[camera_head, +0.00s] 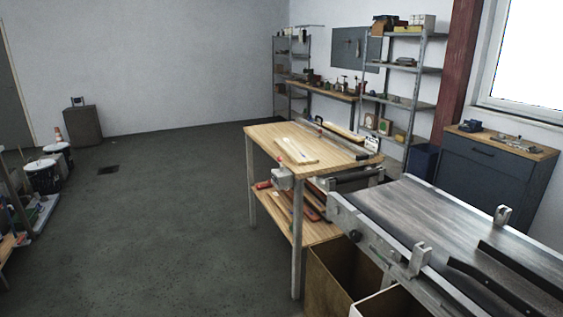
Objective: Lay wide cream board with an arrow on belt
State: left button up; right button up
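A pale cream board (297,150) lies flat on the wooden table (262,132), left of its middle. It is small in view, and I cannot make out an arrow on it or tell whether it is one board or two side by side. The grey conveyor belt (430,212) runs from beside the table toward the lower right. Its far part is bare, and two dark bars (486,283) lie along its near part. Neither of my grippers is in view.
Other long pieces (343,132) lie at the table's back right edge. A clamp-like grey device (281,178) sits at its front edge. Open brown boxes (338,280) stand below the belt's near side. Metal brackets (420,258) rise from the conveyor edge.

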aim_at(418, 223)
jog(key=i+j+u, duration=0.35)
jog(key=i, duration=0.55)
jog(key=i+j+u, duration=0.1)
jog(key=i+u, duration=0.25)
jog(key=i, duration=0.55)
jog(key=i+z, duration=0.4)
jog(key=i+j+z, duration=0.25)
jog(key=z, duration=0.15)
jog(key=i+j+z, duration=0.25)
jog(key=z, duration=0.15)
jog(key=i+j+z, duration=0.45)
jog(key=k, duration=0.05)
